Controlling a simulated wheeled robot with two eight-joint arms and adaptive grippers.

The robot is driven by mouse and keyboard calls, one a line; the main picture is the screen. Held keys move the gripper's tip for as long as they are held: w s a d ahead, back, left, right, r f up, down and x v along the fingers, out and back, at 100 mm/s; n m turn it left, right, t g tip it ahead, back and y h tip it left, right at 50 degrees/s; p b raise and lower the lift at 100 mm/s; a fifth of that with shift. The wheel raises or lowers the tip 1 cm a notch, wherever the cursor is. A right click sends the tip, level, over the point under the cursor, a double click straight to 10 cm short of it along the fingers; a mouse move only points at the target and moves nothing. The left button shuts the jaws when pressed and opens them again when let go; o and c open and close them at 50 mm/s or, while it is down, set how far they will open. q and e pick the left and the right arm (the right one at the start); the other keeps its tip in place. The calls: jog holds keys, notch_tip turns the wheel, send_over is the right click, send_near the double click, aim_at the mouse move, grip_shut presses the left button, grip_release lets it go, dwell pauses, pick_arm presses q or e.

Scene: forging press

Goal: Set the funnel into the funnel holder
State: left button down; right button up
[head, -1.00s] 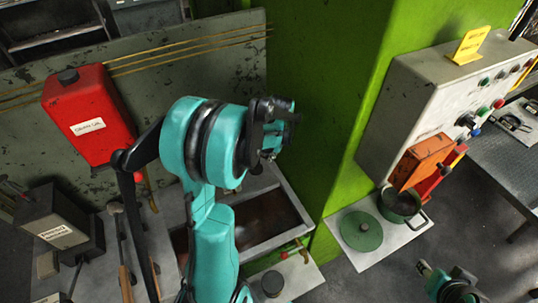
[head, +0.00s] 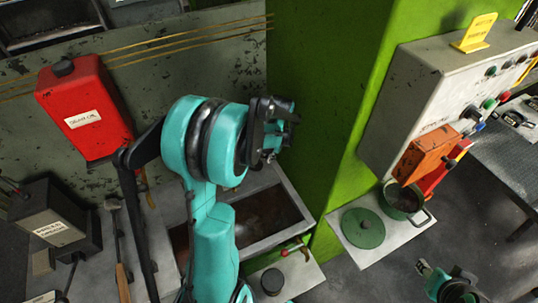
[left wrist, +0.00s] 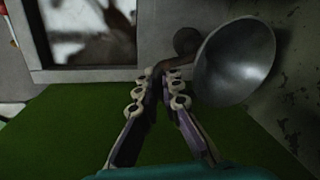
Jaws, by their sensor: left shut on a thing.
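My left gripper (head: 272,132) is in the middle of the head view, in front of the green column. In the left wrist view its fingers (left wrist: 165,78) are closed together. The grey metal funnel (left wrist: 235,62) is just beyond and right of the fingertips, its wide mouth tilted toward the camera. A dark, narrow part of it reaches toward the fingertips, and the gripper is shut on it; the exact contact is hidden. I cannot make out the funnel in the head view. I cannot identify the funnel holder in either view. Part of my right arm shows at the lower right, without a clear gripper.
A red can (head: 85,112) and a dark box (head: 55,222) are at the left. A grey-rimmed tank (head: 300,222) lies below the gripper. A control box (head: 410,95), orange box (head: 425,155), green pot (head: 402,200) and green lid (head: 363,228) are right of the green column (head: 315,90).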

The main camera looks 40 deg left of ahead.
pick_arm(q)
jog(key=shift+f+b, duration=0.55)
jog(key=shift+f, duration=0.15)
jog(key=c, duration=1.6)
grip_release()
jog(key=shift+r, duration=0.15)
jog(key=r, duration=0.4)
jog(key=d+r, duration=0.1)
jog(key=r, duration=0.2)
jog(key=d+r, duration=0.1)
jog(key=r, duration=0.3)
jog(key=shift+s+r, duration=0.2)
jog(key=shift+r, duration=0.1)
jog(key=shift+d, duration=0.1)
